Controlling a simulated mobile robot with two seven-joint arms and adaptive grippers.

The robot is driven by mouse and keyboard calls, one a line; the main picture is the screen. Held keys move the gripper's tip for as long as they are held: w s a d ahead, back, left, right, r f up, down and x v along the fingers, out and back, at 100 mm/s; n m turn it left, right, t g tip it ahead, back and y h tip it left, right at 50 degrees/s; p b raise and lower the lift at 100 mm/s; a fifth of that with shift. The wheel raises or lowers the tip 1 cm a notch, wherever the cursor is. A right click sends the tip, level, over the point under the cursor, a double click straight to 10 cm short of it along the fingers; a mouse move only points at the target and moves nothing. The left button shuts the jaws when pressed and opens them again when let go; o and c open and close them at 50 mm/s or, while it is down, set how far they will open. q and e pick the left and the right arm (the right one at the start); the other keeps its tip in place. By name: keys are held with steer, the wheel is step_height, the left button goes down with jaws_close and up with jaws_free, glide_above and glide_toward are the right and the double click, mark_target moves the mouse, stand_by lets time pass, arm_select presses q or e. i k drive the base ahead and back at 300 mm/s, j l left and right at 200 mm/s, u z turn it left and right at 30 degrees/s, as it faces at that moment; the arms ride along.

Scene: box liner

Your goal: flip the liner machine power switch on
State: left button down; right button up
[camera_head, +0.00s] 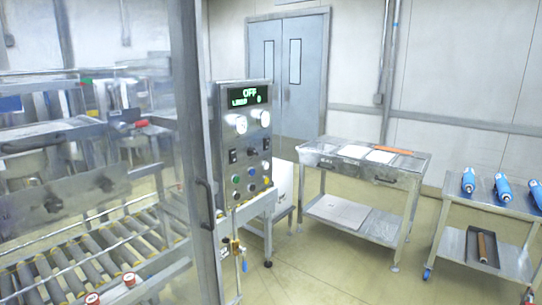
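The liner machine's control panel (245,140) stands upright left of the middle, facing right and towards me. Its display (247,96) is lit green and reads "OFF". Two white dials (240,124) sit below the display. Under them are two small black switches (233,156), with another dark control near the panel's right edge. Several coloured buttons (236,179) are lower down. I cannot tell which control is the power switch, as labels are too small to read. Neither of my grippers is in view.
A framed clear door (187,150) with a dark handle (206,203) stands just left of the panel. A roller conveyor (95,255) lies behind it. A metal cart (365,160) and a wheeled cart (490,195) with blue tools stand right. Floor (335,275) before them is clear.

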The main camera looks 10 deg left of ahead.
mark_target(233, 152)
steer(key=i+l, duration=0.35)
steer(key=i, duration=0.15)
steer(key=i+l+z, duration=0.1)
steer(key=i+l, duration=0.25)
steer(key=i, duration=0.1)
